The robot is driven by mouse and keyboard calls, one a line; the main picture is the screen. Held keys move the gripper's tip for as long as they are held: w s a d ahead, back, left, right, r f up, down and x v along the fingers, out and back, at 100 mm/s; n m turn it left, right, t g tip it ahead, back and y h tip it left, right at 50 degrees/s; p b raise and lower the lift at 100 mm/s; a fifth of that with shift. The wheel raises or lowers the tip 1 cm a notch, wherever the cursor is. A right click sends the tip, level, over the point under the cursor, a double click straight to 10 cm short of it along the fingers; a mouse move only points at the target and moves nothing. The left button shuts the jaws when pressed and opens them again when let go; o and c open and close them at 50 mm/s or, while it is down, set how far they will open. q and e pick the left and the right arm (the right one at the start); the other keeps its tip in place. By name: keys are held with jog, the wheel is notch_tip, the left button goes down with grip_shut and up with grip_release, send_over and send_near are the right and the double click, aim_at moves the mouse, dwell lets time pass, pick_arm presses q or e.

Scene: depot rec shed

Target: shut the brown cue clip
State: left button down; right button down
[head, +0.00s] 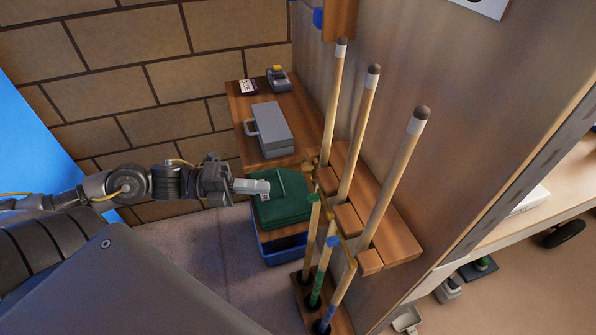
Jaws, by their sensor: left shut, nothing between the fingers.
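Three cues stand in a wooden rack on the right wall: a far cue (334,100), a middle cue (358,130) and a near cue (397,175). Small wooden blocks sit at the rack's front edge, a far block (327,180), a middle block (348,220) and a near block (370,262). A small brass-coloured piece (309,165) juts out left of the far cue. I cannot tell which part is the brown cue clip or how far it stands open. My left gripper (262,187) is shut and empty, left of the rack, apart from it. My right gripper is out of view.
A green case (280,212) lies over a blue crate (285,255) below my left gripper. A wooden shelf (240,100) behind holds a grey case (270,125) and a small device (278,78). The cues' lower ends stand in a floor holder (340,318). Open floor lies left.

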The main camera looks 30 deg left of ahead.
pick_arm(q)
jog(key=shift+d+r, duration=0.1)
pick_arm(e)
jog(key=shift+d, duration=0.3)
